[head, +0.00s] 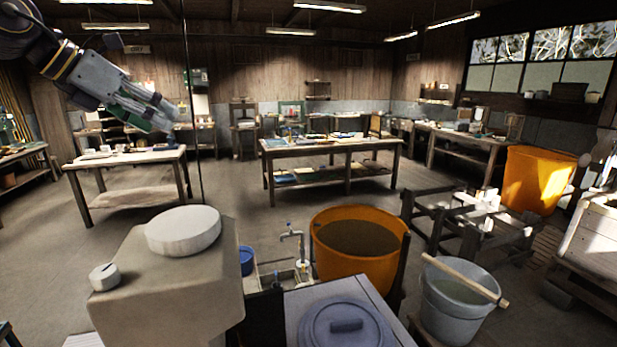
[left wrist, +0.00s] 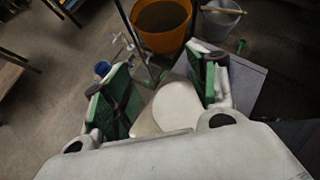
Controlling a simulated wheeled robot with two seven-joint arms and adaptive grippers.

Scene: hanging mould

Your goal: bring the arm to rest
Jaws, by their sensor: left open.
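My left gripper (head: 165,114) is raised at the upper left of the head view, high above the floor. Its two green-padded fingers are spread in the left wrist view (left wrist: 158,88), with no object gripped between them. A pale block-shaped mould (head: 170,285) with a round white disc (head: 183,230) on top stands at the lower left of the head view. The disc also shows in the gap between the fingers in the left wrist view (left wrist: 177,106), apart from them and lower down. My right gripper is in neither view.
A thin dark line (head: 193,90) hangs vertically close to my left gripper. An orange tub (head: 358,262), a grey bucket (head: 458,305) with a stick across it and a round grey lid (head: 345,332) stand right of the mould. Worktables (head: 330,145) are behind, with open floor between.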

